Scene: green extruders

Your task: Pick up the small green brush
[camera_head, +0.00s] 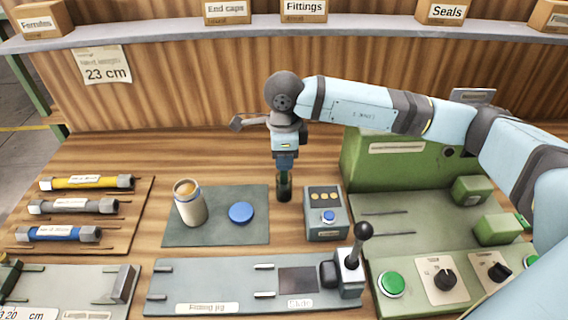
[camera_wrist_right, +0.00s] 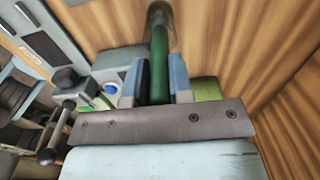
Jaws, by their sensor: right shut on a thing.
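The small green brush shows in the right wrist view (camera_wrist_right: 159,62) as an upright green handle between my right gripper's two blue fingers. My right gripper (camera_head: 284,163) points down behind the grey mat and is shut on this handle. In the head view only a short, dark green stretch of the brush (camera_head: 284,177) shows below the fingers. A dark, glassy cylinder (camera_head: 284,191) surrounds or ends its lower part; I cannot tell whether it is a holder or the brush's own end. My left gripper is not in view.
A tan-filled cup (camera_head: 191,206) and a blue disc (camera_head: 241,212) stand on the grey mat (camera_head: 210,237) left of the gripper. A button box (camera_head: 326,222) is close on the right. The green machine (camera_head: 395,165) stands further right. A lever (camera_head: 352,262) rises in front.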

